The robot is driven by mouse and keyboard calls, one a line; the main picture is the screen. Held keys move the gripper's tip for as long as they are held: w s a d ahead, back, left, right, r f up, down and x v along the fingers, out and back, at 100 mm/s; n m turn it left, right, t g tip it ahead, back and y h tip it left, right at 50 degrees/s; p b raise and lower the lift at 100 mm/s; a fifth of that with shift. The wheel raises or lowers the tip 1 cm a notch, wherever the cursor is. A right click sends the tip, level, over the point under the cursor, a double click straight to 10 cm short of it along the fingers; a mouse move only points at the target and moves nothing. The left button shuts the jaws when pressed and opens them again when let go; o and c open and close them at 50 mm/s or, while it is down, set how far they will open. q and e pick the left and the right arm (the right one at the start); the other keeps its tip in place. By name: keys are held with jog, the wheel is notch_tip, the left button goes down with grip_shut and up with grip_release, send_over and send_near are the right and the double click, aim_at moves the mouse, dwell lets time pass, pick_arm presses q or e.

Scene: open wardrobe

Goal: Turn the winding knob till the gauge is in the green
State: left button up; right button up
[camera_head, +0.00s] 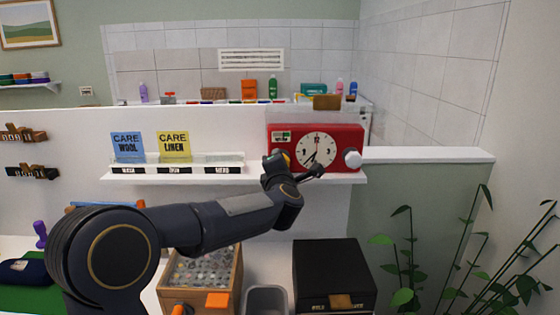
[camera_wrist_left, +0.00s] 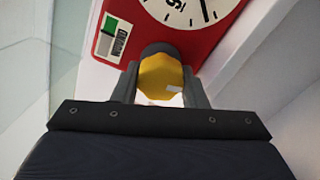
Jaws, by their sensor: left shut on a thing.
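A red clock box (camera_head: 330,135) with a white dial (camera_head: 317,151) stands on the white shelf. A small gauge window (camera_head: 281,136) is at its upper left; in the left wrist view the window (camera_wrist_left: 108,38) shows a green part beside a white label, but its needle is too small to read. The yellow winding knob (camera_wrist_left: 161,76) is at the box's lower left. My left gripper (camera_head: 280,160) is shut on it, with one finger on either side in the wrist view (camera_wrist_left: 160,88). My arm partly hides the knob in the head view. My right gripper is not in view.
A pale round knob (camera_head: 352,158) is on the box's right side. Blue (camera_head: 128,146) and yellow (camera_head: 173,147) care cards stand left on the shelf (camera_head: 200,178). Plants stand at right.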

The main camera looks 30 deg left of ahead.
pick_arm(q)
jog(key=m+p, duration=0.1)
jog(key=m, duration=0.1)
jog(key=m+p, duration=0.1)
jog(key=m, duration=0.2)
jog(key=shift+r+m+p, duration=0.2)
jog(key=shift+m+p, duration=0.1)
jog(key=m+p, duration=0.3)
jog(key=m, duration=0.2)
jog(key=shift+r+m, duration=0.1)
jog(key=shift+m, duration=0.2)
jog(key=m+p, duration=0.3)
jog(key=m, duration=0.2)
jog(key=shift+w+d, duration=0.1)
jog(key=shift+d, duration=0.05)
jog(key=shift+m+p, duration=1.15)
jog(key=shift+m, duration=1.25)
jog(key=o, duration=1)
jog(key=b+v, duration=0.2)
jog(key=v, duration=0.6)
jog(key=shift+w, duration=0.1)
